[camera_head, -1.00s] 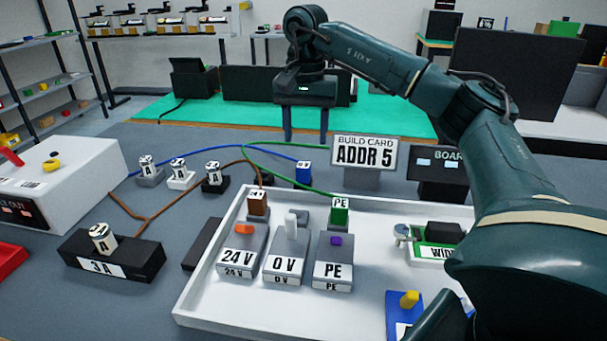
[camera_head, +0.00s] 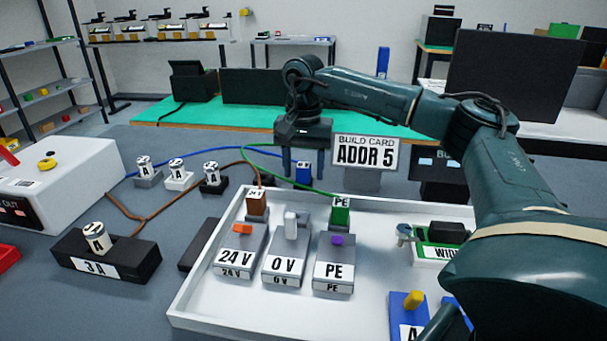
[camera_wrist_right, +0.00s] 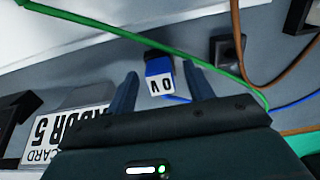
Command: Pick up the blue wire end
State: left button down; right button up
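The blue wire end (camera_head: 304,173) is a small blue block at the end of the blue wire, behind the white tray. In the right wrist view the blue wire end (camera_wrist_right: 158,72) shows a white "0 V" label and lies between the two fingers, with gaps on both sides. My right gripper (camera_head: 303,170) is open, its fingers pointing down around the block. The same right gripper (camera_wrist_right: 165,85) shows both dark fingers apart. My left gripper is not in view.
The build card "ADDR 5" (camera_head: 365,153) stands just right of the gripper. The white tray (camera_head: 200,318) with the 24 V, 0 V and PE terminals is in front. A green wire (camera_wrist_right: 130,35) runs close by, and a brown wire end (camera_head: 257,202) stands at the tray.

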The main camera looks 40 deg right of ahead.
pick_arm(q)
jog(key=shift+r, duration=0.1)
pick_arm(e)
jog(key=c, duration=1)
